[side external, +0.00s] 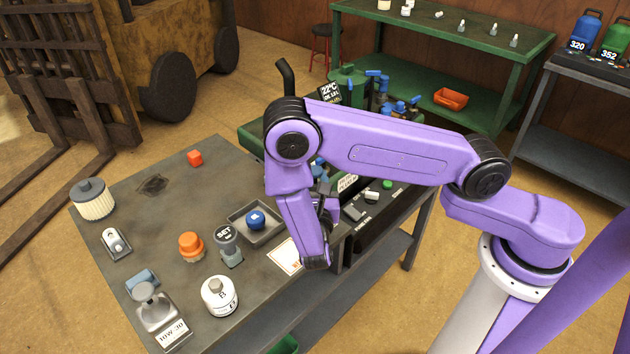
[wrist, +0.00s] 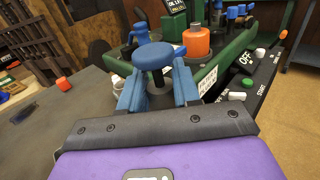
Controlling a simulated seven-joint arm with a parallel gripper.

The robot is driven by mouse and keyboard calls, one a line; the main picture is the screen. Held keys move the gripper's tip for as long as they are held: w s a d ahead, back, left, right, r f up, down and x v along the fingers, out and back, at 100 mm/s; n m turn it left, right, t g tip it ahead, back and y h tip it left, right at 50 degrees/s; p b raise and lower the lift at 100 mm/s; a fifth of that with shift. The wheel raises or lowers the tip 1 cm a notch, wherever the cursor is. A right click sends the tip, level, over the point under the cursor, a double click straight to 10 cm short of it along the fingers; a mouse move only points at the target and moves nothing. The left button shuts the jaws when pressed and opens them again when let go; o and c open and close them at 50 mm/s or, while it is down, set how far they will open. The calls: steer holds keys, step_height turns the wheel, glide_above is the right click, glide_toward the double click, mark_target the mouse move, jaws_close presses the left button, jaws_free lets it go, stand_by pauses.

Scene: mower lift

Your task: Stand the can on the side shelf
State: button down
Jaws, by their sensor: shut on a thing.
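My gripper (wrist: 157,92) is shut on a blue round-topped piece (wrist: 152,55); its flat disc stands above the two blue fingers. In the side view my arm hides most of the fingers and the held piece. An orange can-like container (wrist: 196,42) stands beyond the fingers in the wrist view, by the green machine (wrist: 235,58). In the side view a blue can marked 320 (side external: 583,30) and a green can marked 352 (side external: 614,40) stand on a grey side shelf (side external: 560,68) at the far right. I cannot tell which can the task means.
A green shelf (side external: 450,55) stands behind.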

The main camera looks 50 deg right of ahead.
steer(key=c, duration=0.8)
jaws_free()
steer(key=shift+f, duration=0.1)
steer(key=shift+s+a, duration=0.1)
steer(key=shift+a, duration=0.05)
steer(key=v, duration=1.1)
steer(key=shift+s+a, duration=0.2)
steer(key=shift+s, duration=0.05)
steer(key=s+d+r+m+g+y, duration=0.5)
steer(key=s+r+m+g+y, duration=0.1)
steer(key=s, duration=0.3)
steer(key=s+d+r+m+g+y, duration=0.6)
steer(key=s+r+m+y, duration=0.1)
steer(key=s+r+m, duration=0.1)
steer(key=shift+s+d+g, duration=0.3)
steer(key=shift+s, duration=0.1)
